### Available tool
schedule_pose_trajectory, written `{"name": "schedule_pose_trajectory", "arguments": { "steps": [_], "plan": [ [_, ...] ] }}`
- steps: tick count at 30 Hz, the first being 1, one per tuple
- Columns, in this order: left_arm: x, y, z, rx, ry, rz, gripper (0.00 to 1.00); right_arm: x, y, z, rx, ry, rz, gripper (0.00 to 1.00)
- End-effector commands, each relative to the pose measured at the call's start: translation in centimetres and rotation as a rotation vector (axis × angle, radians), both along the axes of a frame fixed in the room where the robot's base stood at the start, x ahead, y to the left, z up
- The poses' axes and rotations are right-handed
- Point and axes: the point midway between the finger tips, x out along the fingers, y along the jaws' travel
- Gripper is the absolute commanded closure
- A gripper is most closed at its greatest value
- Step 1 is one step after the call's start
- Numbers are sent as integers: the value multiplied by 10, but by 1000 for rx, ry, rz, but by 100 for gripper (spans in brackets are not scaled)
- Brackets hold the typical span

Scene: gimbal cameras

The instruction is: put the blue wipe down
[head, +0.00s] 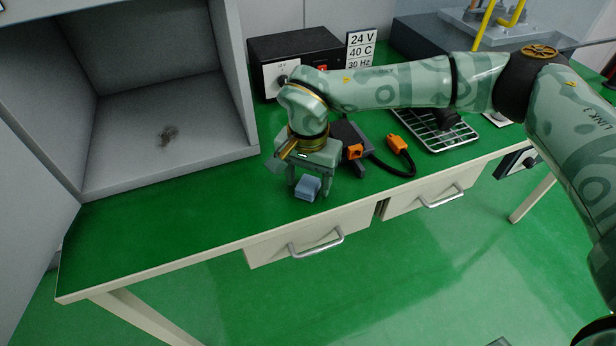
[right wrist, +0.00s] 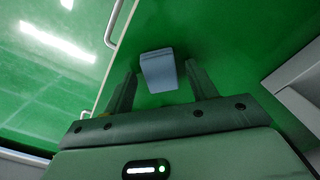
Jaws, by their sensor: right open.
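The blue wipe (head: 307,188) is a small, folded, block-like blue piece on the green bench top, close to the front edge above a drawer. It also shows in the right wrist view (right wrist: 158,70), just beyond the fingertips and between their lines. My right gripper (head: 309,190) points down over the wipe with its fingers apart. In the right wrist view its two fingers (right wrist: 160,82) stand open with a gap to each side of the wipe. My left gripper is not in view.
A grey open cabinet (head: 160,183) stands to the left. A black power box (head: 296,50), a black device with an orange plug (head: 398,146) and a wire rack (head: 436,132) lie behind and right. Bare green bench top (head: 150,232) lies front left.

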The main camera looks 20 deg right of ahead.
Motion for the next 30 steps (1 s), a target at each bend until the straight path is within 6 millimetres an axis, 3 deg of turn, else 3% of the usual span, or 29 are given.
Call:
{"name": "schedule_pose_trajectory", "arguments": {
  "steps": [5,12,18,30],
  "plan": [
    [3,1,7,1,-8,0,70,0,0,20,0,-4,-1,43],
    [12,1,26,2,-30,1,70,0,0,79,0,-7,-1,43],
    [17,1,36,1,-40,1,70,0,0,113,0,-4,0,43],
    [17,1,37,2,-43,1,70,0,0,123,0,1,0,43]
  ]
}}
